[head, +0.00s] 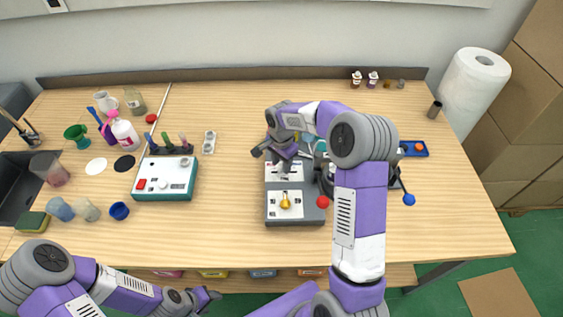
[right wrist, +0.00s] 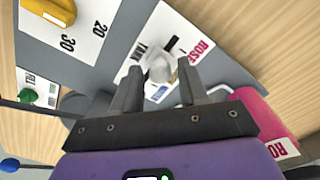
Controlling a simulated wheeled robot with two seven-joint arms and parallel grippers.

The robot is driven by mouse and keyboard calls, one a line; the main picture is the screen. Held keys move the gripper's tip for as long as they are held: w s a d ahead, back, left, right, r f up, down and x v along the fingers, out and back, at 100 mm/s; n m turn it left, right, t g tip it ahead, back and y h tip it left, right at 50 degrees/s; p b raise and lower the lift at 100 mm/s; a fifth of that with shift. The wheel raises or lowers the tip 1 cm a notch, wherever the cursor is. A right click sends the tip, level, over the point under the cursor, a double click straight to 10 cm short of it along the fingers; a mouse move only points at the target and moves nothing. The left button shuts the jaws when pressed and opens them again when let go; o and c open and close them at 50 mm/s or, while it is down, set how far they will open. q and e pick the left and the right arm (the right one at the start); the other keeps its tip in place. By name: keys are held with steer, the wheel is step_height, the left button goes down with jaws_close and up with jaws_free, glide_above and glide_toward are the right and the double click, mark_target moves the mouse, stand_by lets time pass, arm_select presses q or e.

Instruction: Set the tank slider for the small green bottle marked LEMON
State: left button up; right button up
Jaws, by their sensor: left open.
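The grey machine (head: 273,222) stands right of the table's middle, partly hidden by my right arm. In the right wrist view, its white slider plate reads TANK, with a pink ROSE label (right wrist: 202,46) at one end. A pale grey slider knob (right wrist: 159,68) sits on that plate. My right gripper (right wrist: 163,82) is over the plate, its fingers apart on either side of the knob; I cannot tell if they touch it. In the head view it is above the machine's rear part. My left gripper (head: 213,295) is open and empty at the table's front edge. I cannot make out a bottle marked LEMON.
A yellow knob (head: 285,203) is on the machine's front panel. A red ball (head: 323,202) and a blue ball (head: 409,199) stick out near it. A white and teal box (head: 165,180) stands left. Bottles and cups crowd the far left. The front middle table is clear.

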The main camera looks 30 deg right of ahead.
jaws_close()
steer(key=shift+d, duration=0.1)
steer(key=shift+s+d, duration=0.2)
steer(key=shift+d, duration=0.15)
steer(key=shift+o, duration=1.2)
jaws_free()
steer(key=shift+r, duration=0.1)
step_height(320, 180, up, 7)
steer(key=shift+r+p, duration=0.2)
steer(key=shift+p, duration=0.3)
